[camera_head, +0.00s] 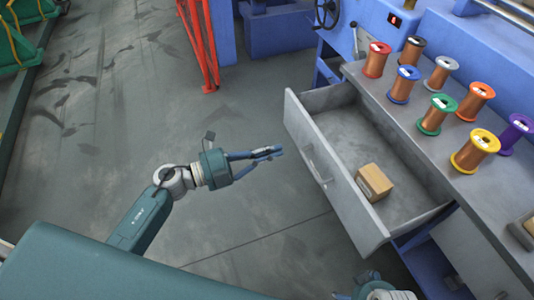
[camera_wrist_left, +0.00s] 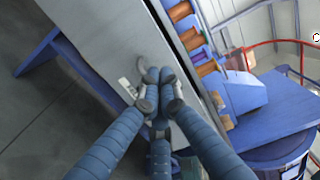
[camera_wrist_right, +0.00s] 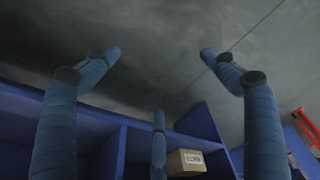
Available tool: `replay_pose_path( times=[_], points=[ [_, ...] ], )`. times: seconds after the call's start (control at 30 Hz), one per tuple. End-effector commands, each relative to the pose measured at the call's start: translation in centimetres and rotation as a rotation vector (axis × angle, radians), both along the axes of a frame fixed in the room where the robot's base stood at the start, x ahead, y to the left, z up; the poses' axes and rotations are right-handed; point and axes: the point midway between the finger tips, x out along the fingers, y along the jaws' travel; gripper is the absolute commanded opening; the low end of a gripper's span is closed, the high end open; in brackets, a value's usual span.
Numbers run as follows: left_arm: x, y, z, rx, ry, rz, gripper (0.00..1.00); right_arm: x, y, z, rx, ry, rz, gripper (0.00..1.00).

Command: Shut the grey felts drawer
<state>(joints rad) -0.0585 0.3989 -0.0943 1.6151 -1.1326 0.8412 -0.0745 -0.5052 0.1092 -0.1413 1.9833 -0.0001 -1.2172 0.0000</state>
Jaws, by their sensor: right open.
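The grey felts drawer (camera_head: 345,195) stands pulled out from the workbench on the right of the head view. A small brown cardboard box (camera_head: 373,183) lies inside it. Its front panel carries a grey bar handle (camera_head: 317,165). My left gripper (camera_head: 275,152) is left of the drawer front, apart from it, with its fingers pointing towards the handle. In the left wrist view its fingertips (camera_wrist_left: 158,75) are drawn together and empty before the grey panel. My right gripper (camera_wrist_right: 160,55) shows spread, empty fingers; only part of it shows at the head view's bottom edge.
Several wire spools (camera_head: 432,115) stand on the grey bench top (camera_head: 400,100) above the drawer. A red barrier (camera_head: 203,45) stands at the back. The floor (camera_head: 240,215) left of the drawer is clear. Blue shelving (camera_wrist_right: 110,140) with a labelled box (camera_wrist_right: 187,162) shows in the right wrist view.

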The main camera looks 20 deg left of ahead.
Motion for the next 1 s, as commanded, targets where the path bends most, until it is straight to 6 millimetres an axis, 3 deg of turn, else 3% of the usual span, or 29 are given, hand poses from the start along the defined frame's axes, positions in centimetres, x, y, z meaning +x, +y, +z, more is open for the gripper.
replay_pose_path(
  times=[0.2,0.4,0.6,1.0],
  points=[
    [2.9,-4.0,0.1,-0.004,-0.001,0.0,0.0,0.1,0.0,0.6,0.001,-0.003,-0.001,0.84],
    [4.8,-6.6,0.0,-0.004,0.001,0.002,0.0,0.1,0.0,1.3,0.001,-0.007,-0.002,0.84],
    [5.6,-7.6,-0.1,-0.002,0.002,0.003,0.0,0.2,0.1,2.0,0.003,-0.013,-0.002,0.84],
    [5.7,-7.8,-0.1,-0.002,0.002,0.003,0.0,0.2,0.0,2.1,0.002,-0.011,-0.003,0.84]
  ],
)
